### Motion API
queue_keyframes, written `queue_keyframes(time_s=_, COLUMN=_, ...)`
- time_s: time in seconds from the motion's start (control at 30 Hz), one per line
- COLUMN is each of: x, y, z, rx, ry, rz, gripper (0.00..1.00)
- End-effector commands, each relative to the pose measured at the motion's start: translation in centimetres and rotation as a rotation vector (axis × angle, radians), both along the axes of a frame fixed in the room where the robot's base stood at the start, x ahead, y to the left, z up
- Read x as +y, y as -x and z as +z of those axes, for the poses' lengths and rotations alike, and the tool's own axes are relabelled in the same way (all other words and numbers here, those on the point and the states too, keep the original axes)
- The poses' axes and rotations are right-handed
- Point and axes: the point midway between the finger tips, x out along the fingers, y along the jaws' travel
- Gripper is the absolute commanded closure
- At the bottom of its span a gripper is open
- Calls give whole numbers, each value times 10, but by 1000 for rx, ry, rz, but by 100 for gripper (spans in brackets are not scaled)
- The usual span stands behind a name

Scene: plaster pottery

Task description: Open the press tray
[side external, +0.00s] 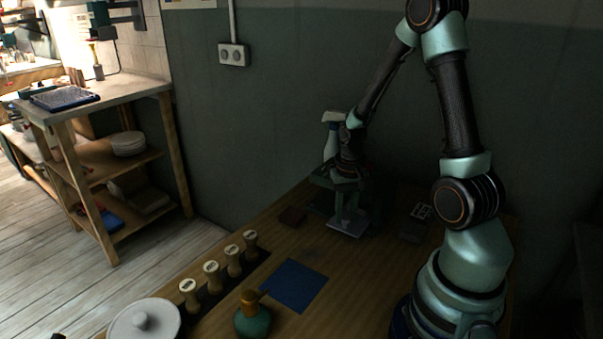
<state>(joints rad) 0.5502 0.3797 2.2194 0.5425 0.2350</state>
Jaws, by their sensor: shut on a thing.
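The press (322,180) is a dark green body at the back of the wooden table, by the wall, partly hidden behind my arm. A pale grey plate (346,226), which looks like the press tray, lies low in front of it. My gripper (350,206) points down over this plate and is shut on a part there that looks like the tray's handle. The fingertips are small and dark, so the exact contact is hard to see. How far the tray stands out from the press cannot be told.
A white spray bottle (331,138) stands behind the press. Nearer are a blue mat (293,286), several wooden stamps (211,276), a teal bottle (253,320) and a white lidded pot (146,322).

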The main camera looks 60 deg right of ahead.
Motion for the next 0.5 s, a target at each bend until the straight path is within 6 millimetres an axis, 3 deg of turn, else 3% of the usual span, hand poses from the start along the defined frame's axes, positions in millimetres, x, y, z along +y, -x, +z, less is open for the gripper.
queue_keyframes(time_s=0.33, x=5, y=0, z=1, rx=0, ry=0, rz=1, gripper=100)
queue_keyframes(time_s=0.5, x=37, y=-1, z=1, rx=0, ry=0, rz=7, gripper=100)
